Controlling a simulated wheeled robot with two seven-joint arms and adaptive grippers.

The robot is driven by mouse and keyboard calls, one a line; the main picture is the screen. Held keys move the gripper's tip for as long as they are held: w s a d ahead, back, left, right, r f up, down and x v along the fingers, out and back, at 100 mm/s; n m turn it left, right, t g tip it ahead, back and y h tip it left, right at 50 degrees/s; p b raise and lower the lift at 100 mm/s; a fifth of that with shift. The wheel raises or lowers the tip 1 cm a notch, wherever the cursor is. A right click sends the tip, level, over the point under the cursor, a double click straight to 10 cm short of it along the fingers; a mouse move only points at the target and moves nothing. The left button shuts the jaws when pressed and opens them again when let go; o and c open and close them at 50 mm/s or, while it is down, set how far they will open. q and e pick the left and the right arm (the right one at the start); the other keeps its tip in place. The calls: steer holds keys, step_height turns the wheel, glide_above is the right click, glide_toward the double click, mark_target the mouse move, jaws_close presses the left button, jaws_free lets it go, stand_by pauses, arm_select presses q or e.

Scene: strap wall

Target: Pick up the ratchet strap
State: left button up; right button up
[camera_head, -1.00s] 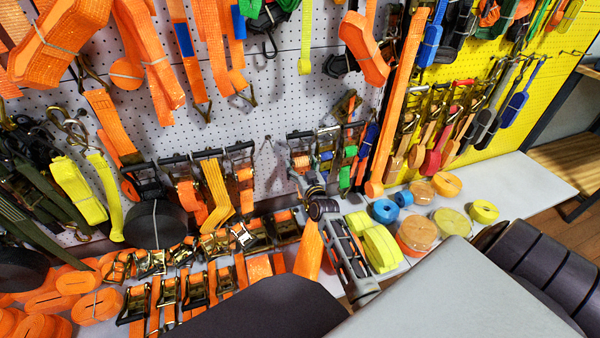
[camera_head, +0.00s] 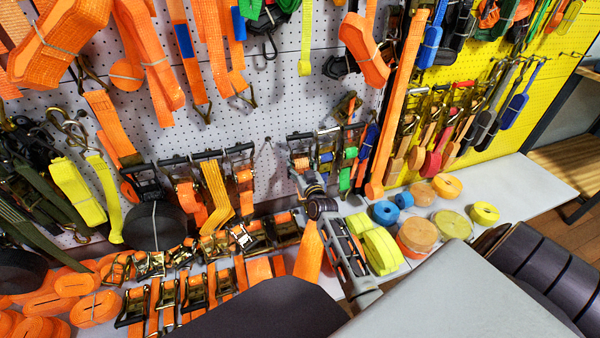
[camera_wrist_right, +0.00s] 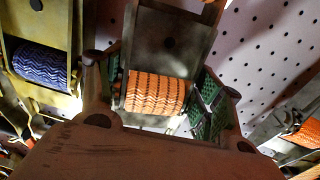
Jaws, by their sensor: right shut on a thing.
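The ratchet strap (camera_head: 302,163) has a dark metal frame and an orange webbing spool. It hangs upright at the left end of a short row on the white pegboard in the head view. My right gripper (camera_head: 312,192) reaches up to its lower part from the shelf side. In the right wrist view, the orange spool and frame (camera_wrist_right: 157,92) lie between two fingers with green textured pads. The gripper (camera_wrist_right: 155,100) is shut on this ratchet. The fingertips are small and partly hidden in the head view. My left gripper is not in view.
A ratchet with blue webbing (camera_wrist_right: 40,65) hangs close at left in the wrist view. Another orange one (camera_wrist_right: 302,132) is at right. Yellow rolls (camera_head: 382,250) and a blue roll (camera_head: 384,212) lie on the shelf beside my right gripper. The right end of the shelf (camera_head: 525,180) is clear.

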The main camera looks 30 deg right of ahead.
mark_target(300, 158)
steer(key=c, duration=0.7)
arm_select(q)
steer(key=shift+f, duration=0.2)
arm_select(e)
steer(key=shift+r, duration=0.15)
steer(key=shift+r, duration=0.1)
steer(key=shift+r, duration=0.35)
steer(key=shift+w+r+p, duration=0.1)
steer(key=shift+r+p, duration=0.6)
steer(key=shift+r, duration=0.65)
steer(key=shift+s+a+p, duration=0.15)
steer(key=shift+s+p, duration=0.25)
steer(key=shift+s, duration=0.25)
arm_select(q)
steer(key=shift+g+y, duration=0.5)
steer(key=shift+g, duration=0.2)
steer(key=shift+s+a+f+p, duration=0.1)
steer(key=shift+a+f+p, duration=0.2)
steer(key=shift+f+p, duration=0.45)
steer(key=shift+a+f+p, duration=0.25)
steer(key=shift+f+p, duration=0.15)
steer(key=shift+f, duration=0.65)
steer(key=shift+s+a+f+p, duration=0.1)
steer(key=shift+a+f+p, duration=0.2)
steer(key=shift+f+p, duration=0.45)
arm_select(e)
steer(key=shift+v, duration=8.35)
